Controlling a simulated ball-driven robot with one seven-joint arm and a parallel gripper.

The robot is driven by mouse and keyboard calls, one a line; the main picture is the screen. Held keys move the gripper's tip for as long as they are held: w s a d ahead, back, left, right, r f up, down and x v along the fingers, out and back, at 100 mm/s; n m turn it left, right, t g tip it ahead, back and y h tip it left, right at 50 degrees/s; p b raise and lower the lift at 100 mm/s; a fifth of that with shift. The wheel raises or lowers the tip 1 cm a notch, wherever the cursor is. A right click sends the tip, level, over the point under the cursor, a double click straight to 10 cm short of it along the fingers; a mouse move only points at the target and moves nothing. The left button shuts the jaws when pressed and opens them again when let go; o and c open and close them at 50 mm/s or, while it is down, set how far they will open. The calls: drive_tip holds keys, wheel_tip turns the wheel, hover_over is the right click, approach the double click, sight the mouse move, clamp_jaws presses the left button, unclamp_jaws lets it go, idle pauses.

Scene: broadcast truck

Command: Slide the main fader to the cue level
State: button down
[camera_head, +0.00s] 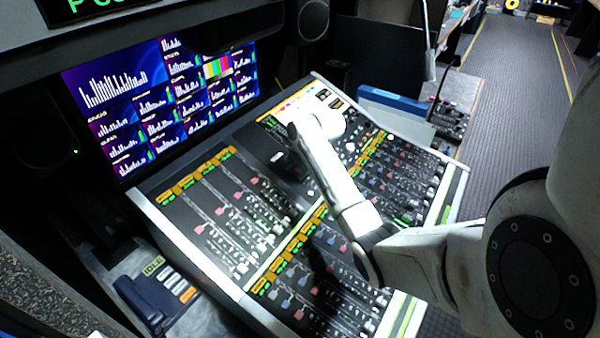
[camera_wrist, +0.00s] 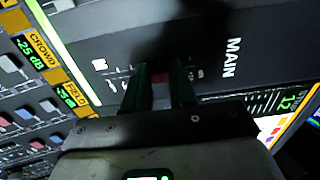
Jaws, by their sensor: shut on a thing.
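The cue mark cannot be told apart from the other marks. In the head view my gripper (camera_head: 286,163) is down at the middle of the mixing console (camera_head: 173,240), and the fader there is hidden.
Banks of smaller faders with red and blue caps lie left of and below the main panel. A monitor wall (camera_head: 160,95) stands behind the console. A telephone (camera_head: 145,300) sits at the front left. An aisle (camera_head: 500,70) runs at the upper right.

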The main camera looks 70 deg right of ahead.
drive_tip(key=c, duration=0.9)
unclamp_jaws()
drive_tip(key=shift+s, duration=0.1)
drive_tip(key=b+v, duration=0.1)
drive_tip(key=v, duration=1)
drive_tip(key=shift+f, duration=0.1)
